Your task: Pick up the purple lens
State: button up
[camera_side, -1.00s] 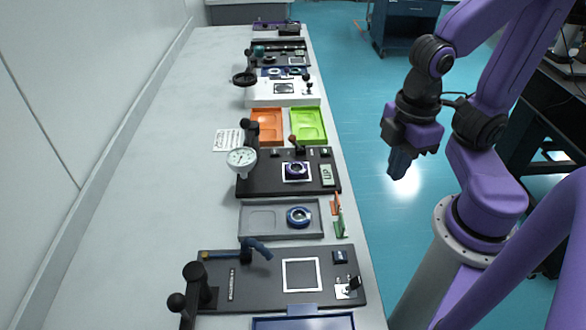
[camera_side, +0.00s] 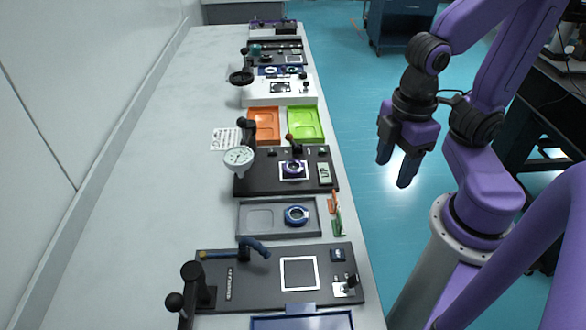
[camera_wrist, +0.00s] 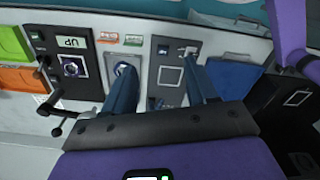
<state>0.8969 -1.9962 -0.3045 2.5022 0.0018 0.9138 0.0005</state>
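The purple lens (camera_side: 293,169) lies in a white-outlined square on a black board, with a dial gauge on its left and a small display on its right. It also shows in the wrist view (camera_wrist: 72,67), left of my fingers. A blue ring-shaped lens (camera_side: 297,215) sits in the right part of a grey tray, nearer the camera. My gripper (camera_side: 396,170) is open and empty, up in the air to the right of the table. In the wrist view its two blue fingers (camera_wrist: 158,70) are apart, with nothing held between them.
Orange (camera_side: 264,124) and green (camera_side: 305,122) trays lie beyond the black board. The dial gauge (camera_side: 239,158) and a dark-red-knobbed post (camera_side: 290,144) stand up near the lens. A near board (camera_side: 225,310) has an empty white square. The table's left side is clear.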

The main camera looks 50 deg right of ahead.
jog(key=o, duration=0.5)
jog(key=shift+w, duration=0.1)
jog(key=n, duration=3.5)
send_over(294, 165)
notch_tip(294, 165, down, 5)
jog(key=f, duration=1.1)
jog(key=shift+s+a+f, duration=0.15)
jog(key=shift+s+f, duration=0.05)
jog(key=shift+s, duration=0.05)
jog(key=shift+w+f, duration=0.15)
jog(key=shift+f, duration=2.5)
